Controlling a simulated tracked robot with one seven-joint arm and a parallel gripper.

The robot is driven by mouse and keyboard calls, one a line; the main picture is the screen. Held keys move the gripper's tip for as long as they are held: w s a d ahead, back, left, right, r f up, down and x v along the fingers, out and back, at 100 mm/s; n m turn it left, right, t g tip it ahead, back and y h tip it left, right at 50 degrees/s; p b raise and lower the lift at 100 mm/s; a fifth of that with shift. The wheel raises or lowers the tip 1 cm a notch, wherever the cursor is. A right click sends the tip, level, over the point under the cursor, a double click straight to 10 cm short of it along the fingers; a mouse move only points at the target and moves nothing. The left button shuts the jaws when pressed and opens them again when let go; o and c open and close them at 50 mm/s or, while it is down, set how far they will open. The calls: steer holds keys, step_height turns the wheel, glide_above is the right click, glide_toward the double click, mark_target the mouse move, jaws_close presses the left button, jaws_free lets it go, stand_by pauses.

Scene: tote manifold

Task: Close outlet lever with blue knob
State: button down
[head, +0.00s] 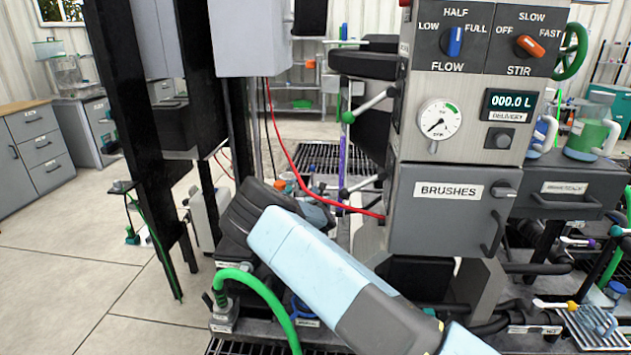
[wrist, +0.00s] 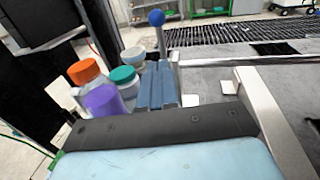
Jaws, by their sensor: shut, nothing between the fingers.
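In the wrist view, a blue ball knob (wrist: 156,18) sits on top of a thin, nearly upright metal stem. The stem's lower end passes behind my gripper (wrist: 157,68), so its valve is hidden. My gripper's two grey-blue fingers are together and empty. Their tips point at the lower stem and look close to it; I cannot tell whether they touch. In the head view, my pale blue arm reaches to the lower middle, and its dark wrist end hides most of the gripper. I cannot pick out the blue knob there.
A green-knobbed lever (head: 347,117), a red cable (head: 300,172) and the BRUSHES drawer (head: 446,210) are near my arm. A green hose (head: 262,287) arches in front.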

mark_target(312, 176)
steer(key=w, duration=0.3)
steer(key=w+a, duration=0.1)
steer(key=w, duration=0.6)
steer(key=shift+w+a, duration=0.3)
steer(key=shift+a, duration=0.05)
